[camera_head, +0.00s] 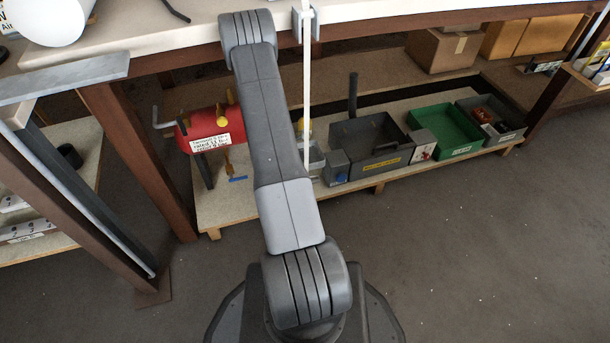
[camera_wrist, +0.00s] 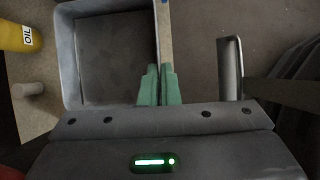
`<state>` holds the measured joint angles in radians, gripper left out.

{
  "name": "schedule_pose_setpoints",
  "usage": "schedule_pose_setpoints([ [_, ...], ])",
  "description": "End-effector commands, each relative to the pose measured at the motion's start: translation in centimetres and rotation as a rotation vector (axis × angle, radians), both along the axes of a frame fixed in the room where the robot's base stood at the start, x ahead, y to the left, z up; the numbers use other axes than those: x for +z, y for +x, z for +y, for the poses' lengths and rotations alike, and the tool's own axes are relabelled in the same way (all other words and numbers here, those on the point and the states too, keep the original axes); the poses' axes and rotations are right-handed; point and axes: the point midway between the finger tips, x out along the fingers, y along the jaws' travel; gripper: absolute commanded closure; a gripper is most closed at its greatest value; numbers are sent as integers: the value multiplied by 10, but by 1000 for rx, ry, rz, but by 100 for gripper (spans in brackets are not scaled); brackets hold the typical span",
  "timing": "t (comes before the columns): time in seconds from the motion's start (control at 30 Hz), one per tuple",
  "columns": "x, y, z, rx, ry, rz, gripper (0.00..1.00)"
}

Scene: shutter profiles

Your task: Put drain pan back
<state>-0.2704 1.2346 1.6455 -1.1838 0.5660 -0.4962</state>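A grey rectangular pan, which I take to be the drain pan, fills the upper left of the wrist view (camera_wrist: 108,100). It is empty. My gripper (camera_wrist: 159,84) has green fingers close together at the pan's right wall. They look shut on the rim of that wall, one finger inside and one outside. In the head view, a light grey container (camera_head: 315,158) beside my arm may be the same pan; my arm hides much of it. My gripper is hidden there.
A yellow oil bottle (camera_wrist: 18,37) stands left of the pan. On the low shelf (camera_head: 222,205) are a red tank (camera_head: 207,125), a dark tray with a yellow label (camera_head: 365,140), a green tray (camera_head: 445,132) and a grey bin (camera_head: 490,118). The workbench (camera_head: 370,12) overhangs. Floor in front is clear.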

Motion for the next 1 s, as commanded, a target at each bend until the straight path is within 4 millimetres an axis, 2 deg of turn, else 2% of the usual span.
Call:
schedule_pose_setpoints([
  [0.5,-114,0,0,3,-1,1,100],
  [0.6,-131,0,0,3,-1,0,100],
  [0.7,-142,0,0,3,-1,0,100],
  [0.77,-134,5,0,2,-1,-3,100],
  [0.87,-134,9,-1,1,-1,-2,100],
  [1.0,-132,24,-2,1,0,-3,100],
])
